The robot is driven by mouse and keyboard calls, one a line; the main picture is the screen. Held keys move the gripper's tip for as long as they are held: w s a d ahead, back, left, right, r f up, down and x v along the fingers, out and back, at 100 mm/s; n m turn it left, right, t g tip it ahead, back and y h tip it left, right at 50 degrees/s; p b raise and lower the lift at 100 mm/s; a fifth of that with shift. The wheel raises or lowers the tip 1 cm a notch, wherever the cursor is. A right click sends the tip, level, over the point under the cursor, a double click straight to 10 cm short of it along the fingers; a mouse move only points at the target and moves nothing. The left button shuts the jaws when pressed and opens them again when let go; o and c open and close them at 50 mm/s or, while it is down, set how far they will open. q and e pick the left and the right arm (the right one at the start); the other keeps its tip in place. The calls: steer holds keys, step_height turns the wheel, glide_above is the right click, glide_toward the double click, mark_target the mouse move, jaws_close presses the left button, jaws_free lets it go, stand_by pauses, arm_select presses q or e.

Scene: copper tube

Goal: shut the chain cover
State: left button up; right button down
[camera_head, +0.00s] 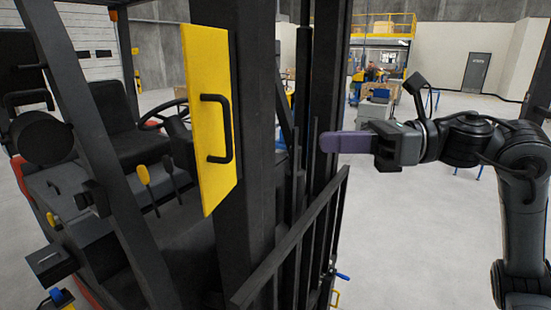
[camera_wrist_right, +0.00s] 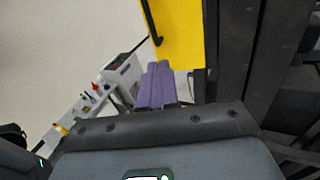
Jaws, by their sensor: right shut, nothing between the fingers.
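The chain cover (camera_head: 204,100) is an upright yellow panel with a black bar handle (camera_head: 218,128), beside the dark mast (camera_head: 255,120) of a forklift. It appears to stand out from the mast at an angle; its hinge is hidden. The yellow panel also shows in the right wrist view (camera_wrist_right: 183,30), with its handle at the left edge. My right gripper (camera_head: 323,142) has purple fingers, shut and empty, pointing left at the right side of the mast. In the wrist view its fingertips (camera_wrist_right: 157,68) overlap the panel's lower left corner; contact cannot be told. My left gripper is not in view.
Dark mast rails and the slanting carriage bars (camera_head: 290,245) lie between the cover and my right arm. The forklift's seat (camera_head: 125,130) and levers are left of the cover. The floor (camera_head: 420,240) at right looks clear. A cluttered bench (camera_wrist_right: 95,95) shows in the wrist view.

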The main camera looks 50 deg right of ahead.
mark_target(228, 124)
arm_select(q)
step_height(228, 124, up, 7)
steer(key=p, duration=0.7)
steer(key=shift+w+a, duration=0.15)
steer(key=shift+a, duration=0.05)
arm_select(e)
steer(key=a+r+x, duration=0.1)
steer(key=r+x, duration=0.1)
steer(key=x, duration=1.1)
steer(key=shift+s+r+n, duration=0.2)
steer(key=shift+s+n, duration=0.1)
steer(key=shift+n, duration=0.1)
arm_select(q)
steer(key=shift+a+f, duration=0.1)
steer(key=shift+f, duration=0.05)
arm_select(e)
steer(key=shift+t, duration=0.3)
